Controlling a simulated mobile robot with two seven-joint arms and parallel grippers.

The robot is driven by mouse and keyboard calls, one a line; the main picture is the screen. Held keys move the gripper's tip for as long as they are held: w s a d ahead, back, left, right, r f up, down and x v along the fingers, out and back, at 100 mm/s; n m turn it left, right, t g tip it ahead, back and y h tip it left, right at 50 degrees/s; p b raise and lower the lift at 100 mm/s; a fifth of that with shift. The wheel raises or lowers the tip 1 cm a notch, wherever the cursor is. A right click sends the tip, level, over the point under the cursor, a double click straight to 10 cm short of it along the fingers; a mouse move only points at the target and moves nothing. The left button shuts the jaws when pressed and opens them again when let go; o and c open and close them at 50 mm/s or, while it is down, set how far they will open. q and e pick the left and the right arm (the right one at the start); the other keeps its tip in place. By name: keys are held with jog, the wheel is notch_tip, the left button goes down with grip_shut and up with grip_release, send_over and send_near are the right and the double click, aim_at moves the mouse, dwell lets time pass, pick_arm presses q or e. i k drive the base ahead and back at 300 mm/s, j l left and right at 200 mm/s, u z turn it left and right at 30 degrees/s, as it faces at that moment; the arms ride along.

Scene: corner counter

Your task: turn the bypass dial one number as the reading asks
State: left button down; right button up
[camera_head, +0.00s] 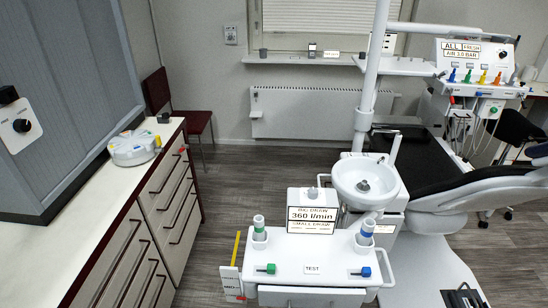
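A sign (313,218) stands on the white cart in the lower middle; it reads 360 l/min, with what looks like BIG DRAW above and small print below that is too small to read surely. I cannot tell surely which control is the bypass dial. A black knob (22,126) sits on a pale plate on the grey cabinet at the left. A round, pale device with coloured parts (134,148) lies on the left counter. Another dark knob (503,54) is on the white panel at the upper right. Neither of my grippers is in view.
The white cart (285,258) carries green and blue taps and two upright cylinders. A white basin (366,182) and a black dental chair (470,195) stand to the right. The left counter (60,225) is mostly clear at the front. Open floor (232,188) lies between drawers and cart.

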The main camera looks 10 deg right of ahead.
aim_at(313, 193)
jog(key=l, duration=0.7)
jog(key=k+l, duration=0.15)
jog(key=l, duration=1.25)
